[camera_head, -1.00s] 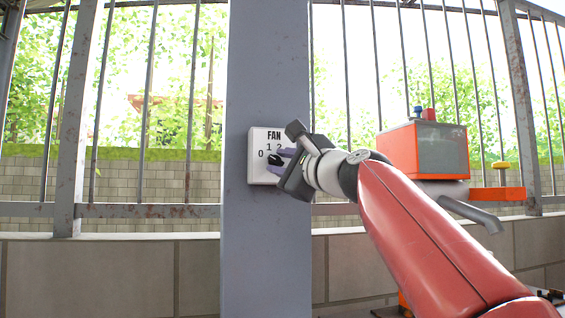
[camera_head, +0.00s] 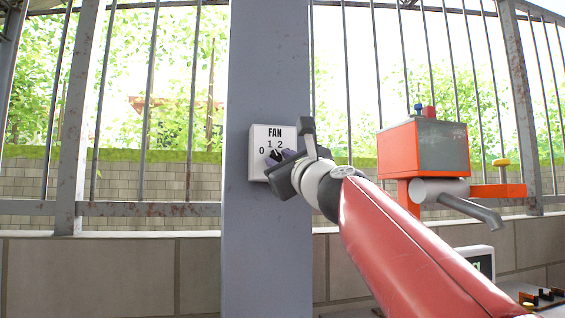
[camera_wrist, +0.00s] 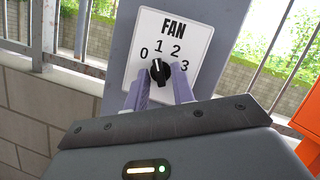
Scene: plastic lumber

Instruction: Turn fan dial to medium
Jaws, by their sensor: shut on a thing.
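The white fan panel (camera_wrist: 133,80) is fixed to the grey post, marked FAN with 0, 1, 2 and 3 around a black dial (camera_wrist: 159,71). The dial's pale mark points up, close to the 1 in the wrist view. My gripper (camera_wrist: 161,82) has one purple finger on each side of the dial and is shut on it. In the head view, the panel (camera_head: 262,134) shows 0, 1 and 2. My gripper (camera_head: 279,157) covers most of the dial and the lower right of the panel there.
The grey post (camera_head: 265,250) stands before a metal railing and a low block wall (camera_head: 110,280). An orange and grey box device (camera_head: 442,150) with a grey spout stands to the right, beyond my arm.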

